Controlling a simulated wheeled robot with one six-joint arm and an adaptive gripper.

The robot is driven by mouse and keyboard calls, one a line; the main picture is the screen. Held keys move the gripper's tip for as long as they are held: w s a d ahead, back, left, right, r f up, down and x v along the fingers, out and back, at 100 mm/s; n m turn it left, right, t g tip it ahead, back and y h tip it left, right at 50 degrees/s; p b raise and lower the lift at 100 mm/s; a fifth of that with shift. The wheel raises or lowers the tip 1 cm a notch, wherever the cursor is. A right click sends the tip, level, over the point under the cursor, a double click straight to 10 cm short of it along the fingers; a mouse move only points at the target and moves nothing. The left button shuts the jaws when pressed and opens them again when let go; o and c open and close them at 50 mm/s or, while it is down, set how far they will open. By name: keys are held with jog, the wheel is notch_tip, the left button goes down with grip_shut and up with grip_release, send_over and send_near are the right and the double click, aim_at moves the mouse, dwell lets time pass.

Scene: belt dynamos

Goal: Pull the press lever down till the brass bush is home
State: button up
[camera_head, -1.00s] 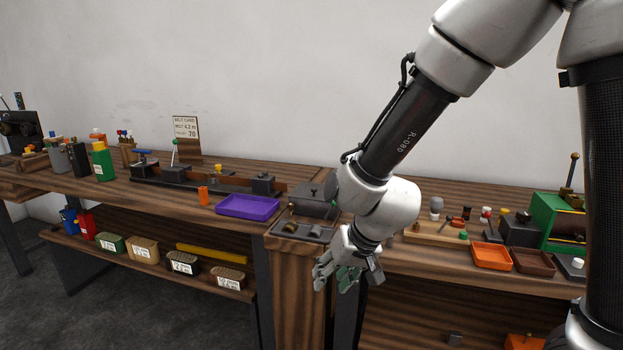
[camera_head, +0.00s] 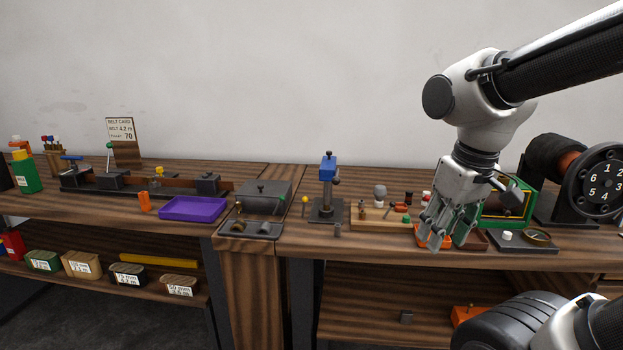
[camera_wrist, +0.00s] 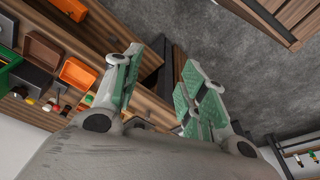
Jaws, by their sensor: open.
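A small stand with a blue head (camera_head: 328,168) on a dark column and base looks like the press; it stands on the bench right of the grey box. I cannot make out its lever clearly. A small brass-coloured piece (camera_head: 362,208) stands right of it; I cannot tell whether it is the bush. My gripper (camera_head: 446,238) is open and empty, pointing down in front of the orange tray, well right of the blue-headed stand. In the wrist view its green-padded fingers (camera_wrist: 162,65) are apart with nothing between them.
An orange tray (camera_head: 421,239) lies behind my gripper, with a green frame (camera_head: 492,221) beside it. A numbered drum (camera_head: 602,180) stands at far right. A purple tray (camera_head: 193,209) and grey box (camera_head: 262,192) are left of the blue-headed stand. A wooden rack (camera_head: 374,223) holds small parts.

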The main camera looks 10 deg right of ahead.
jog(key=w+a+f+t+y, duration=0.1)
jog(key=w+a+f, duration=0.45)
jog(key=a, duration=0.35)
jog(key=w+a+f+t+y, duration=0.1)
jog(key=w+a+f, duration=0.45)
jog(key=a, duration=0.25)
jog(key=w+a+f+t+y, duration=0.1)
jog(key=w+a+f, duration=0.45)
jog(key=a, duration=0.35)
jog(key=m+t+h, duration=0.4)
jog(key=t+h, duration=0.7)
send_near(335, 182)
jog(key=x, duration=1.1)
jog(key=shift+w+d, duration=0.1)
jog(key=shift+w, duration=0.05)
jog(key=shift+c, duration=0.2)
